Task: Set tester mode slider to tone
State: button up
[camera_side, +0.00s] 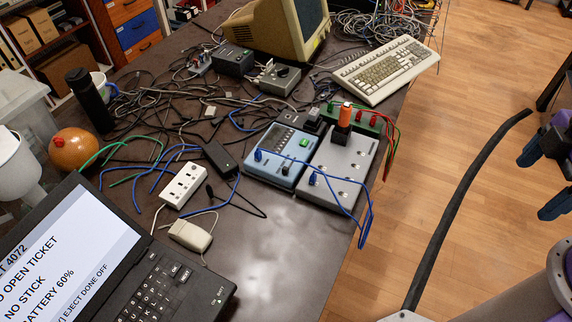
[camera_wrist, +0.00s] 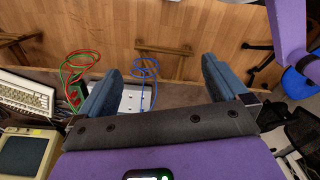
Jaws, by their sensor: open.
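A blue tester box (camera_side: 270,173) lies on the dark table, with a dark panel (camera_side: 285,139) and a small green part (camera_side: 304,142) on its face. The mode slider and its setting are too small to make out. A grey box (camera_side: 330,184) sits right beside it, with an upright dark block topped in orange (camera_side: 345,112) and blue leads on it. My gripper (camera_side: 541,182) is at the right edge, well away from the boxes, over the floor side. In the wrist view my gripper (camera_wrist: 160,66) has its two blue fingers wide apart and nothing between them; a pale box face shows beyond.
Blue leads (camera_side: 368,222) loop over the table's right edge. A green terminal strip (camera_side: 366,122) with red and green leads stands behind the boxes. A keyboard (camera_side: 388,70), white power strip (camera_side: 180,185), mouse (camera_side: 190,236) and laptop (camera_side: 165,268) lie around. Bare table shows in front.

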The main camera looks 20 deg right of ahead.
jog(key=c, duration=0.4)
jog(key=shift+w+a, duration=0.25)
jog(key=shift+a, duration=0.05)
jog(key=c, duration=0.5)
jog(key=w+a+m, duration=0.2)
jog(key=w+a, duration=0.1)
jog(key=w+a+r+m, duration=0.1)
jog(key=w+a, duration=0.2)
jog(key=a, duration=0.1)
jog(key=w+a+m, duration=0.2)
jog(key=w+a, duration=0.1)
jog(key=w, duration=0.1)
jog(key=shift+a+r+m, duration=0.15)
jog(key=shift+r+m, duration=0.15)
jog(key=shift+c, duration=0.9)
jog(key=m, duration=1.6)
send_over(285, 168)
notch_tip(285, 168, down, 9)
notch_tip(285, 168, down, 17)
jog(key=shift+r, duration=0.1)
